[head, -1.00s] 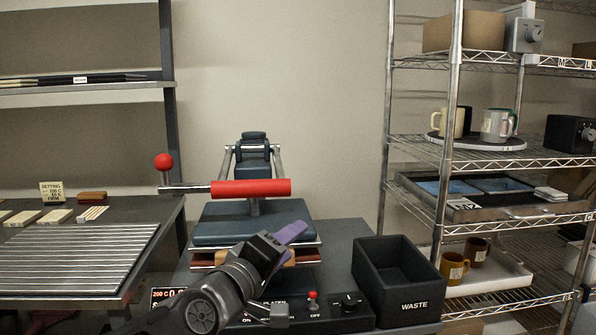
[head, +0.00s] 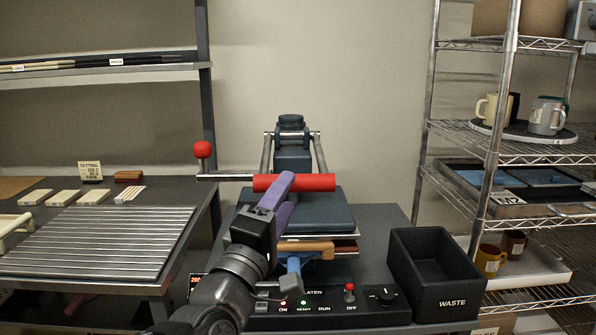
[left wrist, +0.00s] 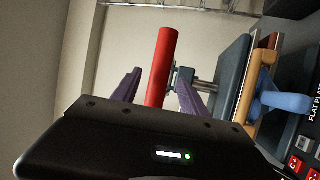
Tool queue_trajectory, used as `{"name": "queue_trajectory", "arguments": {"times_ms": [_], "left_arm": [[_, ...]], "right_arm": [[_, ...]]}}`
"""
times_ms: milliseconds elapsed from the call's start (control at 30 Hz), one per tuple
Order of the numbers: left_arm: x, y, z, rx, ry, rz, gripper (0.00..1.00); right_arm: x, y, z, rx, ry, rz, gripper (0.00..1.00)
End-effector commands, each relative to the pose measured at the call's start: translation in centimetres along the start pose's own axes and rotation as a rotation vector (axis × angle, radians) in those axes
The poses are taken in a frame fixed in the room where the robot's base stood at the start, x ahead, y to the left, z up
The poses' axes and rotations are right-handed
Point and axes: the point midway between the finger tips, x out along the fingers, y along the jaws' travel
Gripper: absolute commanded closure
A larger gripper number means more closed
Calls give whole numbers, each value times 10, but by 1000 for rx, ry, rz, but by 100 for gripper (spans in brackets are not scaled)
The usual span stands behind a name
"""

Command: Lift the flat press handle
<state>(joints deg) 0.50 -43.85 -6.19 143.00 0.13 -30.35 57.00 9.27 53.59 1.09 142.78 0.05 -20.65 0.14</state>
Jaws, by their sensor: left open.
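The flat press (head: 325,215) stands on the bench with its blue-grey upper plate over the lower part. Its handle is a horizontal red bar (head: 315,182) in front of the press. My left gripper (head: 283,190) is open at the left part of the red bar, and its purple fingers partly cover the bar. In the left wrist view the red bar (left wrist: 162,70) lies between the two purple fingers, with gaps visible at its sides. I cannot tell whether either finger touches it. My right gripper is not in view.
A red ball knob (head: 202,149) on a metal lever stands left of the bar. A control box (head: 320,311) with switches is in front. A black waste bin (head: 436,270) stands to the right, beside a wire shelf (head: 515,215). A slatted rack (head: 95,245) is left.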

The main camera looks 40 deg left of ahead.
Motion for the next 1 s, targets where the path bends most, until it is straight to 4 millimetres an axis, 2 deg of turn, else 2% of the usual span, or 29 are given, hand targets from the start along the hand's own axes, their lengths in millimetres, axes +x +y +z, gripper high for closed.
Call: {"name": "queue_trajectory", "arguments": {"times_ms": [267,633,767,1000], "left_arm": [[17,-1,0,1,-1,-3,49],[70,0,1,1,-2,-2,49],[78,0,1,1,-1,-1,49],[78,0,0,1,-1,-1,49]], "right_arm": [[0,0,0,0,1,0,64],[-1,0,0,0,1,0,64],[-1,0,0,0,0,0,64],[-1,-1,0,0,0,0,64]]}}
